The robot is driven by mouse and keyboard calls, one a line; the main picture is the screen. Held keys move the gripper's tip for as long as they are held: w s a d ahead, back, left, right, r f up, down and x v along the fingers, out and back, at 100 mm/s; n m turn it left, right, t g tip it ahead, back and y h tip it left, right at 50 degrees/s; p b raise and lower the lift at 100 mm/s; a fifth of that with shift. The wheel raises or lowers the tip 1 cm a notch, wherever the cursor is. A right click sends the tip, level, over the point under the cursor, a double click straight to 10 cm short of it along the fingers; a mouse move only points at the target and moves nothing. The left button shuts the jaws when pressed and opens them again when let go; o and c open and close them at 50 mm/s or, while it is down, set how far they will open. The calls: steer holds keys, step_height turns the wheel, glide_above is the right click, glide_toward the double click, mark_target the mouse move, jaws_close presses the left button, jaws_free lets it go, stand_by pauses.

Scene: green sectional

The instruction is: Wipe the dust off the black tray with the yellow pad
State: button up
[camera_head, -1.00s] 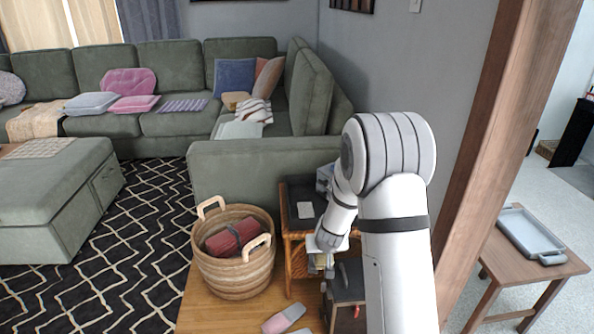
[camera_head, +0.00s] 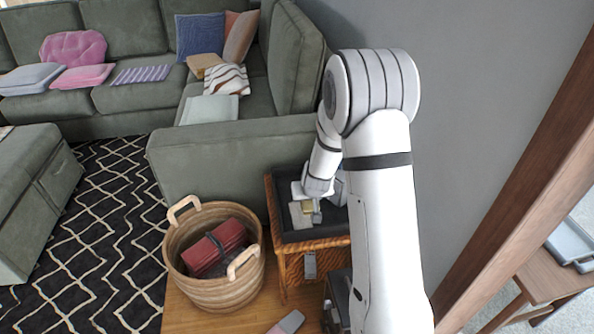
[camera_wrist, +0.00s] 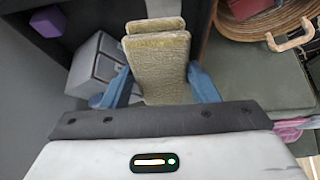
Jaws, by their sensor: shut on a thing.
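My gripper (camera_head: 311,206) is over the tray, shut on the yellow pad (camera_head: 307,208). In the wrist view, the blue fingers of my gripper (camera_wrist: 162,88) flank the tan-yellow, layered pad (camera_wrist: 158,60). I cannot tell whether the pad touches the tray. My arm hides part of the tray's right side.
A wicker basket (camera_head: 215,291) holding a red item stands left of the side table. A grey box (camera_wrist: 95,68) and a purple block (camera_wrist: 47,21) show near the pad in the wrist view. The green sofa (camera_head: 225,150) is behind; a wall is at right.

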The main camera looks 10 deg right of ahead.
steer(key=shift+w+a, duration=0.2)
steer(key=shift+a, duration=0.1)
steer(key=shift+n+y, duration=0.5)
steer(key=w+f+b, duration=0.1)
steer(key=w, duration=0.1)
steer(key=w+f+b, duration=0.1)
steer(key=w+b, duration=0.1)
steer(key=w+f+b, duration=0.1)
steer(key=w+b, duration=0.1)
steer(key=shift+w+a+f, duration=0.1)
steer(key=shift+a+f, duration=0.1)
steer(key=shift+a, duration=0.2)
steer(key=w+f+g+b, duration=0.1)
steer(key=w+f+b, duration=0.5)
steer(key=b, duration=0.1)
steer(key=shift+w+d+f+n+g, duration=0.2)
steer(key=shift+d+n+g, duration=0.1)
steer(key=shift+d+n, duration=0.15)
